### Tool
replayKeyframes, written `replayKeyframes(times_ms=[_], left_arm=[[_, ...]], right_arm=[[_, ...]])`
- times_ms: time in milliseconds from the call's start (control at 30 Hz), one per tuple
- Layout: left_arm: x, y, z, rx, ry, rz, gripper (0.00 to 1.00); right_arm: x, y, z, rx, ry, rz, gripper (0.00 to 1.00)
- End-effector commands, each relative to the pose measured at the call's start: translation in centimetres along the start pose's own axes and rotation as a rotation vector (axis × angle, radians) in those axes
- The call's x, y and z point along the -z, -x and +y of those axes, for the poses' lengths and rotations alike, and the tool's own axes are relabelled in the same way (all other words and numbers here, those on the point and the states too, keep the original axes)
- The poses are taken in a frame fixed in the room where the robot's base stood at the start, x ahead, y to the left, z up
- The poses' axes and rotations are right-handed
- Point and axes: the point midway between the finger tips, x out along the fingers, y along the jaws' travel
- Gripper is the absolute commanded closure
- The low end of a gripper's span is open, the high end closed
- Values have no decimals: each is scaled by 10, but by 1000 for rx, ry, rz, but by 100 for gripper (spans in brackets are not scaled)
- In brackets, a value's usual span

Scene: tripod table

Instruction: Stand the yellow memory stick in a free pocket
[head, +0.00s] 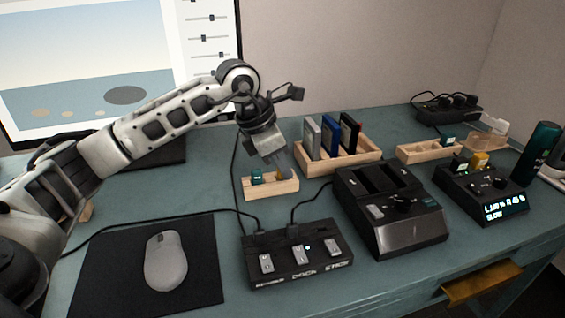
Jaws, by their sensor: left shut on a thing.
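My left gripper (283,168) points down over the right part of a small wooden pocket block (272,190). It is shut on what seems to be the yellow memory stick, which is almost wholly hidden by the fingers. I cannot tell whether the stick is inside a pocket or just above it. A teal stick (256,176) stands in the left part of the same block. A second wooden pocket block (420,153) at the right back holds a dark green stick (448,141) at its right end. My right gripper is out of view.
A black two-slot dock (390,215) and a three-switch box (297,258) are in front. A device with a lit display (490,195) carries a yellow piece (480,160). A mouse (166,260) lies at left.

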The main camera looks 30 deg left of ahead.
Motion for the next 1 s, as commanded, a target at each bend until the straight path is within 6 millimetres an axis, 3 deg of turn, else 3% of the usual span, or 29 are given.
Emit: replayKeyframes(times_ms=[67,100,200,600,767,1000], left_arm=[[2,-3,0,0,0,1,100],[2,-3,0,0,0,1,86],[1,-3,0,1,0,2,64],[2,-5,-3,9,-2,7,64],[3,-6,-3,11,-3,8,64],[1,54,0,0,-1,0,64]], right_arm=[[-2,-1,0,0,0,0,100],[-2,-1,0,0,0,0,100],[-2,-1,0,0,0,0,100],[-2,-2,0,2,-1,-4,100],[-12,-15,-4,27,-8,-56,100],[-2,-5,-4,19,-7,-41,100]])
